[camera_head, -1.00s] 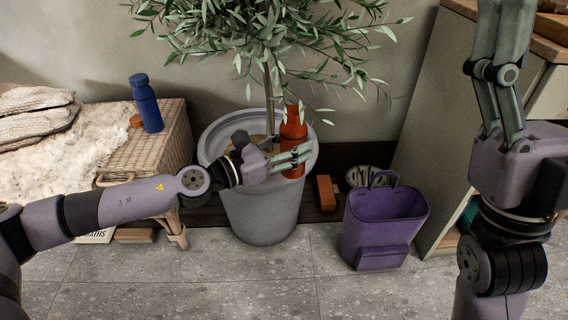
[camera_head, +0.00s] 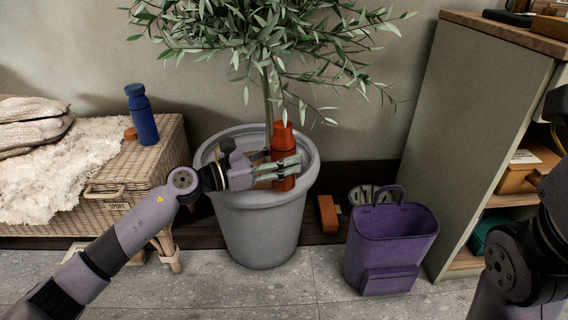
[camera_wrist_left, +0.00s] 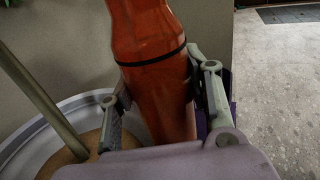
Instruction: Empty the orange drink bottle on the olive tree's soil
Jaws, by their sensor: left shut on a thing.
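The orange drink bottle (camera_head: 283,141) stands about upright over the right part of the grey pot (camera_head: 262,230). My left gripper (camera_head: 284,168) is shut on it, with the fingers on both sides of its body. In the left wrist view the bottle (camera_wrist_left: 150,50) fills the middle, with a dark ring around it; its top is cut off. The olive tree (camera_head: 268,98) grows from the pot, left of the bottle. Brown soil (camera_wrist_left: 75,158) shows beside the trunk in the left wrist view. Whether the bottle touches the soil or rim is unclear. My right gripper is out of view.
A purple bin (camera_head: 388,245) stands right of the pot, with an orange-brown block (camera_head: 327,213) between them. A blue bottle (camera_head: 142,115) stands on the wicker bench (camera_head: 150,163) at left. A shelf cabinet (camera_head: 480,120) stands at right. Leaves hang close above the bottle.

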